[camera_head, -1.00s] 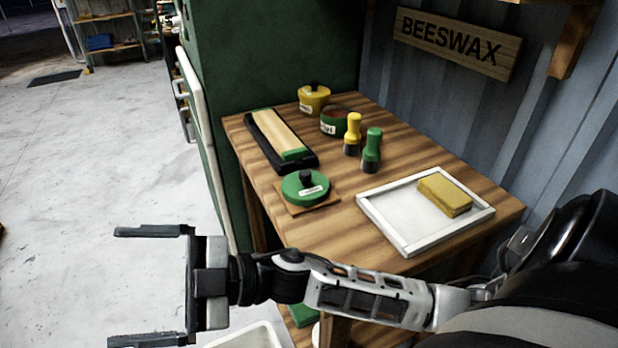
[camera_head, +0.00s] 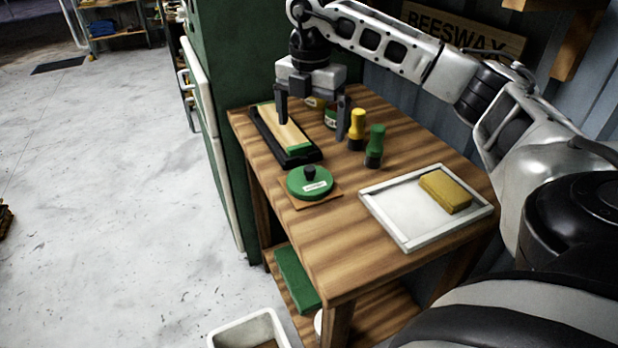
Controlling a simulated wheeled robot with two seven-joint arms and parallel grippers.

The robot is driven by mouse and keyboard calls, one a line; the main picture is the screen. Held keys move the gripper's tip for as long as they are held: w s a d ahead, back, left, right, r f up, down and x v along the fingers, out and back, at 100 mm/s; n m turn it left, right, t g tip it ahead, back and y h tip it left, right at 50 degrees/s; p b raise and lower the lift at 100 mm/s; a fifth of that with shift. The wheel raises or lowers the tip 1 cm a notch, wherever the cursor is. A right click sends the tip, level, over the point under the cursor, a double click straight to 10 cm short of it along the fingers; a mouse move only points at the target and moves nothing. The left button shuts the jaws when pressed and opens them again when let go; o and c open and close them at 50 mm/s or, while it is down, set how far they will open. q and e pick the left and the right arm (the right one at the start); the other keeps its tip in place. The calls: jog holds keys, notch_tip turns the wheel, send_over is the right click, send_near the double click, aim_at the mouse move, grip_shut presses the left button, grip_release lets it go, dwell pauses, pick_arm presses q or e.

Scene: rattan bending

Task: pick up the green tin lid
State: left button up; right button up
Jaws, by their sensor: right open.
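The green tin lid (camera_head: 310,182) has a black knob and a white label. It lies flat on a thin brown square board near the table's left front edge. My right gripper (camera_head: 312,130) is open and empty, pointing down over the back part of the table. It is behind the lid in the picture, apart from it, and above the area of the black tray and the tins. The open green tin (camera_head: 331,116) is partly hidden behind a finger, and the yellow tin (camera_head: 314,102) is mostly hidden by the gripper. My left gripper does not show.
A black tray (camera_head: 258,133) with a pale block lies behind the lid. Yellow (camera_head: 357,128) and green (camera_head: 375,145) handled brushes stand right of the gripper. A white-framed tray (camera_head: 404,243) holds a yellow block (camera_head: 444,191). The wooden table's (camera_head: 335,270) front is clear.

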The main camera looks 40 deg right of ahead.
aim_at(309, 168)
jog(key=f+p, duration=0.1)
jog(key=f, duration=1.2)
jog(key=shift+w+f, duration=0.2)
jog(key=c, duration=0.7)
